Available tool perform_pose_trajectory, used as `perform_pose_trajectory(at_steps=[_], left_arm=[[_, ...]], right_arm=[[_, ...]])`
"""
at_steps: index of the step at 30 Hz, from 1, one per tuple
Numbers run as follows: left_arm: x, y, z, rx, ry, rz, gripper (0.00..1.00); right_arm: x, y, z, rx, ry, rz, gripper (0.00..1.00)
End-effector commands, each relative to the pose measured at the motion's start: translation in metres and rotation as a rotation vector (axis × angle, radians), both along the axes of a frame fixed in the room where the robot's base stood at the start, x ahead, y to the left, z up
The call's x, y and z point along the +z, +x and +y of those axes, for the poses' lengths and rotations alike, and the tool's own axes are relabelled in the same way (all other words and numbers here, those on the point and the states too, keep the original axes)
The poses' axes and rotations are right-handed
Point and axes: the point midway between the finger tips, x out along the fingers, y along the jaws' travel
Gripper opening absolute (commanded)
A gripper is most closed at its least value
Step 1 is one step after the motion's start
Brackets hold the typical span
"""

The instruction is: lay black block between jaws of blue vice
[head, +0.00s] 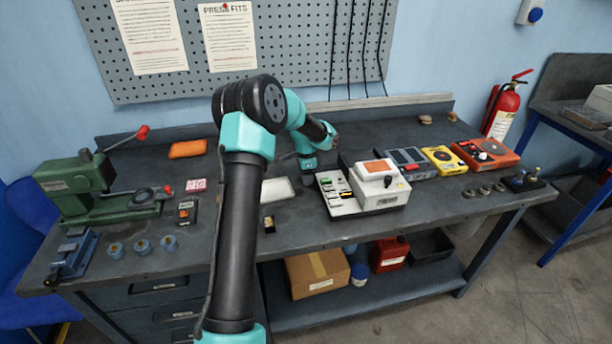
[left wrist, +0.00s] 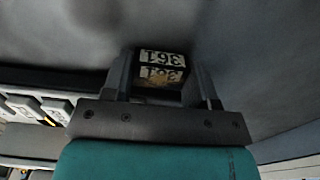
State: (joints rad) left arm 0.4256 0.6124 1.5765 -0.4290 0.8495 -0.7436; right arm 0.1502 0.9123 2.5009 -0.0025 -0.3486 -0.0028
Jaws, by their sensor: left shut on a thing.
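The black block (left wrist: 160,72) has pale labels printed "361". In the left wrist view it sits between the two fingers of my left gripper (left wrist: 163,85), which is shut on it. The blue vice (head: 76,256) stands at the bench's front left corner, far from the gripper. Its jaw gap is hard to make out. My right gripper is not in view.
A green press (head: 80,185) stands behind the vice, with several blue-grey rings (head: 141,247) to the vice's right. A white tray of small parts (head: 340,200) and an orange-topped box (head: 379,180) stand right of the gripper.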

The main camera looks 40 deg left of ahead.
Motion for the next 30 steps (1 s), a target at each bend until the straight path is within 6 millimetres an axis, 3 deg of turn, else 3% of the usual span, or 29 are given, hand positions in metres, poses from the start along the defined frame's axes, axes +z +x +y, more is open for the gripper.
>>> perform_pose_trajectory(at_steps=[6, 7, 14, 23, 30], left_arm=[[-0.003, 0.000, 0.000, 0.000, 0.000, 0.000, 0.21], [-0.003, 0.000, 0.000, 0.000, 0.000, 0.000, 0.56], [-0.003, 0.000, 0.000, 0.000, 0.000, 0.000, 0.78], [-0.001, 0.000, 0.000, 0.000, 0.000, 0.000, 0.79], [0.019, 0.000, 0.000, 0.000, 0.000, -0.001, 0.79]], right_arm=[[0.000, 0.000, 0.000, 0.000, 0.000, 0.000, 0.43], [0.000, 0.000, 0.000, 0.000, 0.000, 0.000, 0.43], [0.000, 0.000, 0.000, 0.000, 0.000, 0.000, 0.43], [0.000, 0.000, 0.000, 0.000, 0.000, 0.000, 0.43], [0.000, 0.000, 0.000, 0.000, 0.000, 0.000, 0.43]])
